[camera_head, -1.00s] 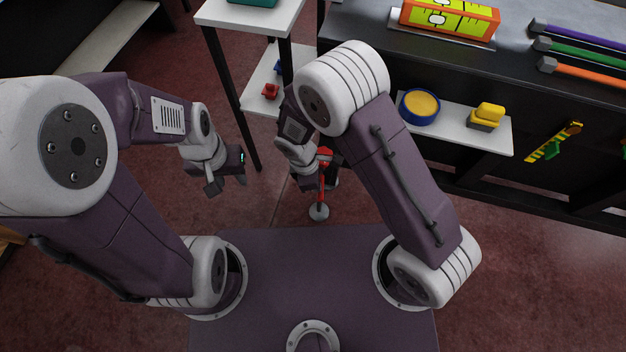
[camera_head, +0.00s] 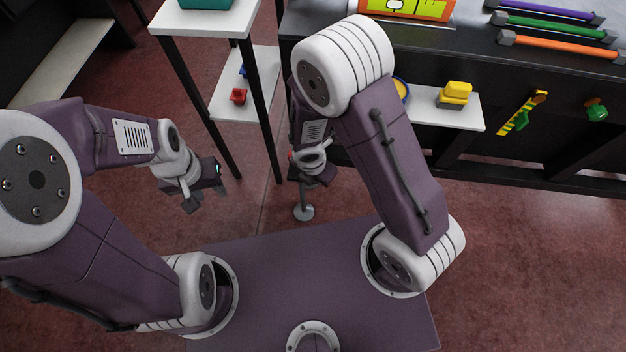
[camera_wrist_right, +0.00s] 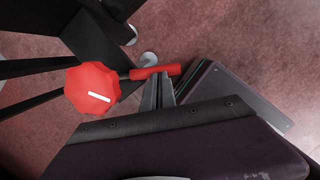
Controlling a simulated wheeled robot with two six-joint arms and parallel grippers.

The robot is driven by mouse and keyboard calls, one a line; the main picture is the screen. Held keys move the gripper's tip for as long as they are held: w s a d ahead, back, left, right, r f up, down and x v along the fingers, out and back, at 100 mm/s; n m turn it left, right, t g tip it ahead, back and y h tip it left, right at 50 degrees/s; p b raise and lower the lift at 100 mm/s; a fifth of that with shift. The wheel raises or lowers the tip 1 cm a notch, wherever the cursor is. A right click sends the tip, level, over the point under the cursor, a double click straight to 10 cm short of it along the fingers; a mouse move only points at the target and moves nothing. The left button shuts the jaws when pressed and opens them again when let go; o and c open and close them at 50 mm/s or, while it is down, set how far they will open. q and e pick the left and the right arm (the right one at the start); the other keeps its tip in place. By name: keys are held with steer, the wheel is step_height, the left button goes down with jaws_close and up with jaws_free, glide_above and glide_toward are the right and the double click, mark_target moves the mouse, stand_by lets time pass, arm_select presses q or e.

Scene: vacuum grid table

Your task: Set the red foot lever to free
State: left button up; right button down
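The red foot lever shows in the right wrist view as a short red bar (camera_wrist_right: 155,71) on a dark stem, beside a red eight-sided knob (camera_wrist_right: 92,90) with a white mark. My left gripper (camera_head: 207,199) is open and empty, above the floor to the left.
A white two-level stand (camera_head: 245,100) is just beyond my grippers, with a small red piece on its lower shelf. The dark workbench (camera_head: 430,55) fills the back right, with a white shelf (camera_head: 440,118) jutting out. Floor is clear at the right.

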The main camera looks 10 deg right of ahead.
arm_select(q)
steer(key=shift+f, duration=0.1)
arm_select(e)
steer(key=shift+w+d, duration=0.2)
steer(key=shift+d, duration=0.1)
stand_by(0.3)
steer(key=shift+w, duration=0.1)
